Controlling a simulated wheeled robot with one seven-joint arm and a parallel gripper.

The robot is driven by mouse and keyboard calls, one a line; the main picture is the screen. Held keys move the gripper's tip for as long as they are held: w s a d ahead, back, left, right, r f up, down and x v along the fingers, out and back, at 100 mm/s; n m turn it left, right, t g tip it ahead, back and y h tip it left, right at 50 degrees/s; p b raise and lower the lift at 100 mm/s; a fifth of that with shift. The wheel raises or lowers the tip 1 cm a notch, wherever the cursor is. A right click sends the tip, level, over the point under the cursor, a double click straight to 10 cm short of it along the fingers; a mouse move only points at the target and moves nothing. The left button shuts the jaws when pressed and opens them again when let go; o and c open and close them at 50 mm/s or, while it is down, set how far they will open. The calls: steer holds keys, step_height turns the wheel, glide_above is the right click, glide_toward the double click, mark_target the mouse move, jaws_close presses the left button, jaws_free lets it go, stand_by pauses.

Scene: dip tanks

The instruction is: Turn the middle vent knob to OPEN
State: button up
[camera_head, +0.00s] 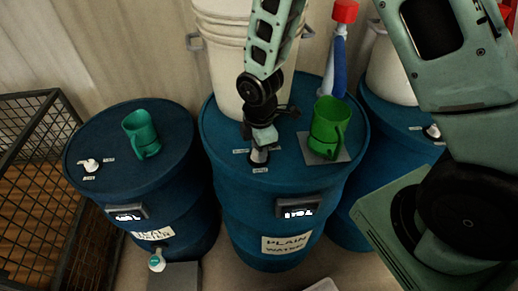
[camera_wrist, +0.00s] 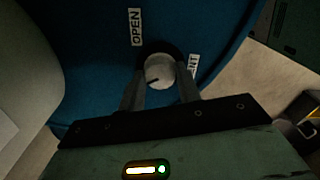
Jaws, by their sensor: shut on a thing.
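The middle vent knob (camera_wrist: 160,72) is a round pale-grey knob on the blue lid of the middle drum (camera_head: 226,128). My gripper (camera_head: 259,149) reaches down onto it from above, and the wrist view shows one finger on each side of the knob. The gripper is shut on the knob. A short dark mark on the knob lies near its lower left in the wrist view, not toward the OPEN label (camera_wrist: 136,27), which is at its upper left. A second label (camera_wrist: 193,64), partly hidden by a finger, ends in "NT".
A green mug (camera_head: 327,128) stands on a grey pad right of the knob. A white bucket (camera_head: 222,60) and a blue bottle with red cap (camera_head: 340,60) stand behind. The left drum (camera_head: 105,185) bears a teal mug (camera_head: 142,134) and its own knob (camera_head: 91,165).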

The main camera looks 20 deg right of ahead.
mark_target(257, 152)
steer(key=m+b, duration=0.1)
steer(key=m, duration=0.2)
steer(key=shift+m, duration=0.3)
steer(key=m+b, duration=0.1)
steer(key=m, duration=0.2)
steer(key=shift+a+m, duration=0.1)
steer(key=shift+m, duration=0.2)
steer(key=m+b, duration=0.1)
steer(key=m, duration=0.2)
steer(key=shift+m, duration=2.3)
steer(key=o, duration=1)
steer(key=shift+c, duration=0.2)
steer(key=shift+r, duration=0.1)
step_height(257, 152, up, 17)
steer(key=b, duration=0.3)
steer(key=shift+a+r, duration=0.15)
steer(key=shift+a, duration=0.1)
